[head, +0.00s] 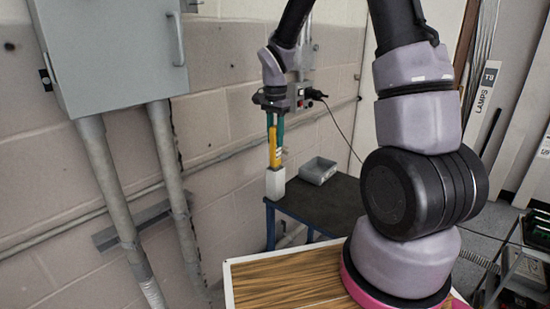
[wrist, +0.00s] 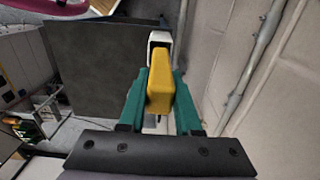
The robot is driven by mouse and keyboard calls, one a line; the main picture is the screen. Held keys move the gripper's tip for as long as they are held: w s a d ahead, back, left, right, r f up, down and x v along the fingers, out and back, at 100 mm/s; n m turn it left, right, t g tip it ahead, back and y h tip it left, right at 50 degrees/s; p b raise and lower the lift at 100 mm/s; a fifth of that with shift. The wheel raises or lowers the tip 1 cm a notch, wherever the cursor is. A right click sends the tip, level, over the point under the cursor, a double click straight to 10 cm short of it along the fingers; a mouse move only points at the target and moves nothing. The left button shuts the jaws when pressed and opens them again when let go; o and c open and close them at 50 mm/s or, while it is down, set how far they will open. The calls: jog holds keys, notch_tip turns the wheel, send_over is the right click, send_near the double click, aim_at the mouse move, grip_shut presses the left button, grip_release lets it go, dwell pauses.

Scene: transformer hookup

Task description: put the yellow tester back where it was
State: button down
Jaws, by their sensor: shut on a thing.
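The yellow tester (head: 274,152) is upright between the two green fingers of my gripper (head: 276,122). In the wrist view the yellow tester (wrist: 161,90) sits between the green fingertips (wrist: 160,82). My gripper is shut on it and points down. Right below the tester, a white open-topped holder (head: 275,183) stands at the left corner of the dark table. The tester's lower end meets the holder's top in the head view; how deep it sits inside is hidden. The holder also shows past the tester in the wrist view (wrist: 160,38).
A grey tray (head: 318,170) stands on the dark table (head: 325,200) right of the holder. The wall with a conduit is close behind. A grey cabinet (head: 115,50) with two pipes is at left. A wood-topped surface (head: 285,283) is in front.

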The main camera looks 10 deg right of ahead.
aim_at(275, 126)
jog(key=shift+f, duration=3.25)
jog(key=c, duration=0.6)
grip_release()
notch_tip(275, 126, up, 12)
jog(key=shift+f, duration=0.15)
jog(key=s+d+r+n+t+y, duration=0.1)
jog(key=s+d+r+n+t, duration=0.2)
jog(key=s+r, duration=0.6)
jog(key=s+d+r+n+t+y, duration=0.1)
jog(key=s+d+r+n+t, duration=0.1)
jog(key=s+r, duration=0.7)
jog(key=s+n+t, duration=0.1)
jog(key=s+t, duration=0.1)
jog(key=s, duration=0.2)
jog(key=shift+s+d+r+n, duration=0.2)
jog(key=shift+d+r+n, duration=0.1)
jog(key=shift+d+r, duration=0.1)
